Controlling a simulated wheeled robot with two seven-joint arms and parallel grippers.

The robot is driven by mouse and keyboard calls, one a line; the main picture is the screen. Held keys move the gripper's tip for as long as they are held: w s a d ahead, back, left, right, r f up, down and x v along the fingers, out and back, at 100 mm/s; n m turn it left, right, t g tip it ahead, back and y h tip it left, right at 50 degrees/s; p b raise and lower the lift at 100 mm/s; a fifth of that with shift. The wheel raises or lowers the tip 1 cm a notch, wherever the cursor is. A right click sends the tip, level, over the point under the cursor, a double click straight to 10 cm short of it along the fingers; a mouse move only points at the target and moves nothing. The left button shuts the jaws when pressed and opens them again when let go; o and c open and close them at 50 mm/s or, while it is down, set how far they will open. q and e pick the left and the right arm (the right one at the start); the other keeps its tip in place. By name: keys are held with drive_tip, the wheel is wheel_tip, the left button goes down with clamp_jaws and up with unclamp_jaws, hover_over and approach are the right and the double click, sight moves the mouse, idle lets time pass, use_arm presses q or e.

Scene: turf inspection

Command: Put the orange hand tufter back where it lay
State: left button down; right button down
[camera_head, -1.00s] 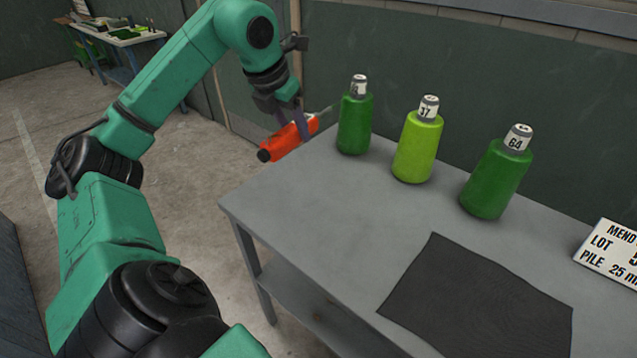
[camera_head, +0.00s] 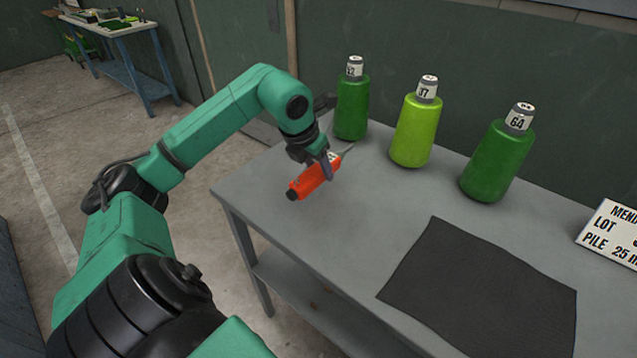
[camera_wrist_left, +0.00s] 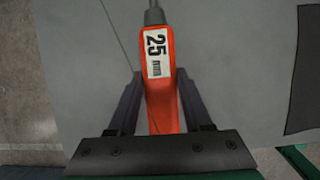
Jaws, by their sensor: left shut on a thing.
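The orange hand tufter (camera_head: 307,183) has a black end cap and a thin metal needle pointing up and to the right. My left gripper (camera_head: 328,166) is shut on its body, over the left part of the grey table (camera_head: 290,231). I cannot tell whether the tufter touches the tabletop. In the left wrist view the tufter (camera_wrist_left: 160,75) lies between the two fingers (camera_wrist_left: 157,100), with a white "25 mm" label facing the camera. My right gripper does not show.
Three yarn cones stand along the back: dark green (camera_head: 351,108), light green (camera_head: 411,132) and dark green marked 64 (camera_head: 497,160). A dark mat (camera_head: 480,295) lies at the front, and a white sign (camera_head: 612,232) stands at the right. The table's left front is bare.

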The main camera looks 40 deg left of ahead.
sight(319, 194)
use_arm(q)
wheel_tip(319, 194, down, 5)
drive_tip(key=shift+r, duration=0.2)
drive_tip(key=shift+f, duration=0.15)
drive_tip(key=shift+c, duration=1.6)
unclamp_jaws()
drive_tip(key=shift+s+r, duration=0.1)
drive_tip(key=shift+r, duration=0.2)
drive_tip(key=b+v, duration=0.2)
drive_tip(key=v, duration=0.9)
drive_tip(key=shift+s+d, duration=0.1)
drive_tip(key=shift+s+r, duration=0.15)
drive_tip(key=shift+r, duration=0.2)
